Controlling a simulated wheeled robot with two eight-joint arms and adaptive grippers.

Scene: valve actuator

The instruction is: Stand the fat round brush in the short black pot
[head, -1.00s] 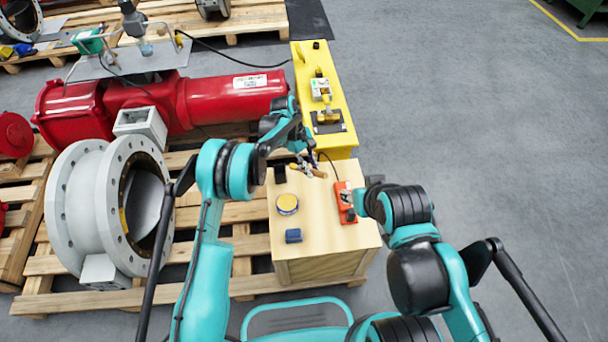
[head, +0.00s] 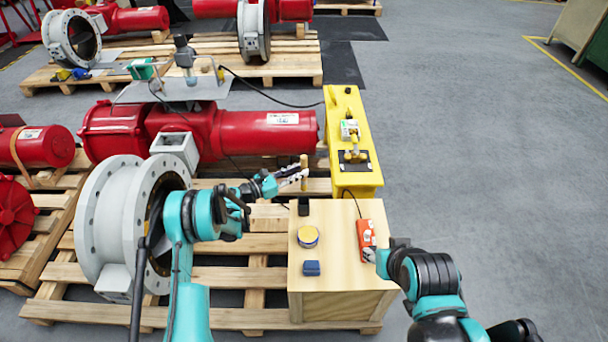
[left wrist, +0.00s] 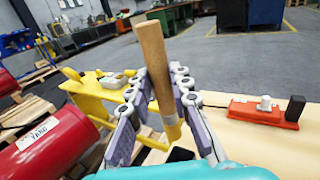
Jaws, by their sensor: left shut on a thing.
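The fat round brush (left wrist: 158,80) is in my left gripper (left wrist: 158,108), which is shut on it. In the left wrist view its wooden handle points up, tilted a little, and the paler collar points down. In the head view the brush (head: 304,168) stands roughly upright in the left gripper (head: 298,178), beyond the box's far edge. The short black pot (head: 304,206) is on the wooden box at its far left corner, in front of and below the brush. My right gripper (head: 382,262) is by the box's right edge; its fingers do not show clearly.
The red actuator (head: 240,132) and grey valve flange (head: 125,215) are at left.

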